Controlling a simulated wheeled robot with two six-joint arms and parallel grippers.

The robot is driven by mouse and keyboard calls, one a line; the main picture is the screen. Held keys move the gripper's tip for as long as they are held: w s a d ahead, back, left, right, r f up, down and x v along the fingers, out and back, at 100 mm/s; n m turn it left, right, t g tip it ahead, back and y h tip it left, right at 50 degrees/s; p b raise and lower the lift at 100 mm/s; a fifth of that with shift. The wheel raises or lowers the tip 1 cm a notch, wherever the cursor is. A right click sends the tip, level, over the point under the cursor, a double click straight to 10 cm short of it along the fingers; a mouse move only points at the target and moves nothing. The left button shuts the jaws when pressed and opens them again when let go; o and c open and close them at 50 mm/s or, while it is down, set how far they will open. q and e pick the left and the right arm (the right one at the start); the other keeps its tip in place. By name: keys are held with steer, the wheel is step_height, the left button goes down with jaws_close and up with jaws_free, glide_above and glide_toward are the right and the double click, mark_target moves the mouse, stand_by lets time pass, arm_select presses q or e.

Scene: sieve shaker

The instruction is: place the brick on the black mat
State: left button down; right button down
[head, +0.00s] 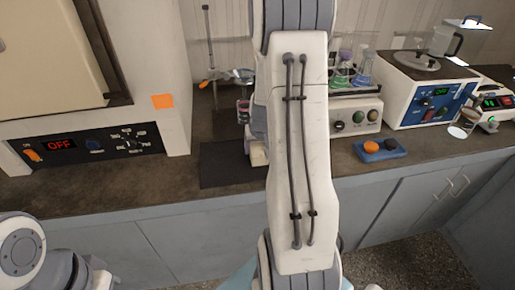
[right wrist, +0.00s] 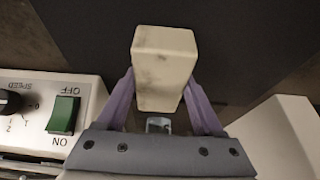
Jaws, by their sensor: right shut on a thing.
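A pale, off-white brick (right wrist: 163,65) with dark smudges stands out between the purple fingers of my right gripper (right wrist: 162,88) in the right wrist view. The gripper is shut on it from both sides. The black mat (head: 225,165) lies on the counter left of my right arm in the head view. Its dark surface also fills much of the right wrist view (right wrist: 245,40), behind the brick. I cannot tell whether the brick touches the mat. In the head view my right arm hides most of its gripper and the mat's right part. My left gripper is out of view.
A white shaker base (head: 358,118) with a green button stands right of my arm; its switch panel (right wrist: 60,120) is close beside the gripper. A blue tray (head: 381,150) sits at the counter front. An oven (head: 90,140) stands left of the mat.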

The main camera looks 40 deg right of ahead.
steer(key=shift+f, duration=0.15)
steer(key=shift+c, duration=0.2)
jaws_free()
